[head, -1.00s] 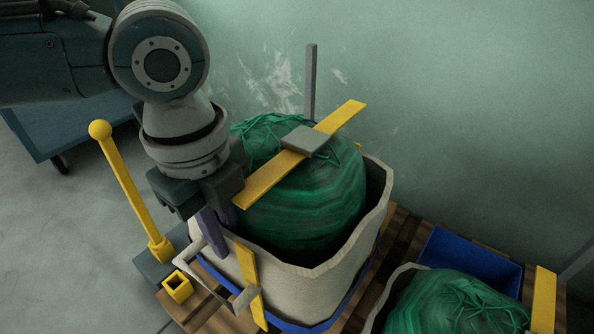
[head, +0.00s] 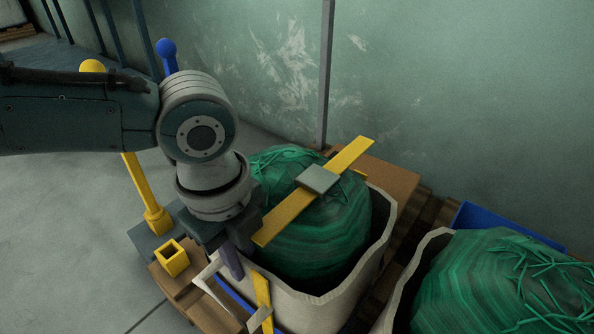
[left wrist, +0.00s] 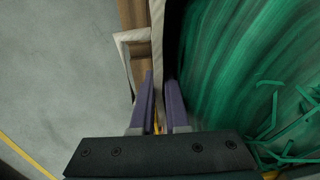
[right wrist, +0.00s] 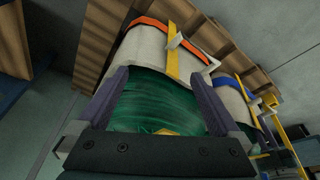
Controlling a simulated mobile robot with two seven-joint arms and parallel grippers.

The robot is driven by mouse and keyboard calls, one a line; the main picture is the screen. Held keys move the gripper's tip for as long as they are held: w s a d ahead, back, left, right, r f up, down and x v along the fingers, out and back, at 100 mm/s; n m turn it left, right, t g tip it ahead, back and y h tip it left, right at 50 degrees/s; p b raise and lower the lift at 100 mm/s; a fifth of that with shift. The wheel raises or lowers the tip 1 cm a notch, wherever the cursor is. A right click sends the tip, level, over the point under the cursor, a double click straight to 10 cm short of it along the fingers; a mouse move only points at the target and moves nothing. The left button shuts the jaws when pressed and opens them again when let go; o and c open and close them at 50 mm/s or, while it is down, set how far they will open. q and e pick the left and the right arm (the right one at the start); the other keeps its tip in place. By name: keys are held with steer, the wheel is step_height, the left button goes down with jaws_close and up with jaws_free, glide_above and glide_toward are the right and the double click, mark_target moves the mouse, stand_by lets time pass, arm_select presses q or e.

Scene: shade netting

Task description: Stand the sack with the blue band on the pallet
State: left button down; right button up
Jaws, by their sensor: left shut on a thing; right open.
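The sack with the blue band (head: 345,305) is off-white and open-topped, with green netting (head: 318,230) bulging inside and a yellow strap with a grey plate across the top. Its blue band (head: 233,300) shows low at its near left side. It looks roughly upright over the wooden pallet (head: 418,212); its underside contact is hidden. My left gripper (head: 232,262) is shut on its left rim; the left wrist view shows the cloth between the purple fingers (left wrist: 159,90). My right gripper (right wrist: 165,95) is open, facing a second sack's green netting. The blue-banded sack (right wrist: 232,95) also shows there.
The second sack (head: 425,260), with an orange band (right wrist: 190,35), stands close on the right. A blue bin (head: 500,222) lies behind it. A yellow post (head: 143,190) and yellow square socket (head: 172,258) stand at left. A green wall closes the back.

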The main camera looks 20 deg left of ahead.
arm_select(q)
steer(key=shift+d+f, duration=0.1)
steer(key=shift+w, duration=0.1)
steer(key=c, duration=1)
jaws_free()
steer(key=shift+f, duration=0.1)
steer(key=shift+o, duration=0.4)
